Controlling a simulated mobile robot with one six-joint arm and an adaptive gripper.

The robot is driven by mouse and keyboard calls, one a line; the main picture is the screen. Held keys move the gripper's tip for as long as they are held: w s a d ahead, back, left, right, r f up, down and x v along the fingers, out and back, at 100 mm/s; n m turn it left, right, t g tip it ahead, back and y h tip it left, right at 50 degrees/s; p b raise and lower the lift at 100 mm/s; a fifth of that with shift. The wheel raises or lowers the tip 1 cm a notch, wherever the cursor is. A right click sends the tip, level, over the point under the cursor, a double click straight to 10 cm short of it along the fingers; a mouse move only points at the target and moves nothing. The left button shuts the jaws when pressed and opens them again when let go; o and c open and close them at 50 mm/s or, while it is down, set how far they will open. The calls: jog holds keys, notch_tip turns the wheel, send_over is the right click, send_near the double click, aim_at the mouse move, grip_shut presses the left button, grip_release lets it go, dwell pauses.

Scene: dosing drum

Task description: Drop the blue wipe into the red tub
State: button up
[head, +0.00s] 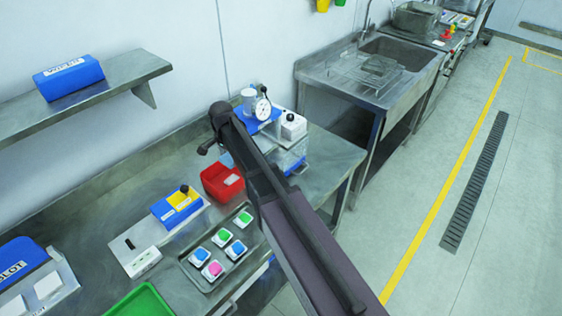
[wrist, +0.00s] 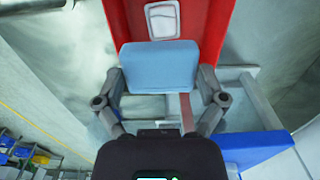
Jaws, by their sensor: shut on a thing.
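The blue wipe (wrist: 160,66) is a light blue folded pad, held between the fingertips of my gripper (wrist: 161,82) in the wrist view. The wipe appears above or in front of the tub; the exact height is unclear. My arm hides most of the gripper in the head view.
A tray (head: 196,266) with several coloured-top pots lies in front of the tub. A blue and yellow box (head: 177,207) stands to the left. A dial gauge (head: 262,109) on a blue stand is behind my arm. A sink (head: 385,62) is farther right.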

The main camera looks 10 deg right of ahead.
jog(key=shift+f+b, duration=1.7)
jog(key=shift+f, duration=0.3)
jog(key=o, duration=0.7)
jog(key=shift+r, duration=0.2)
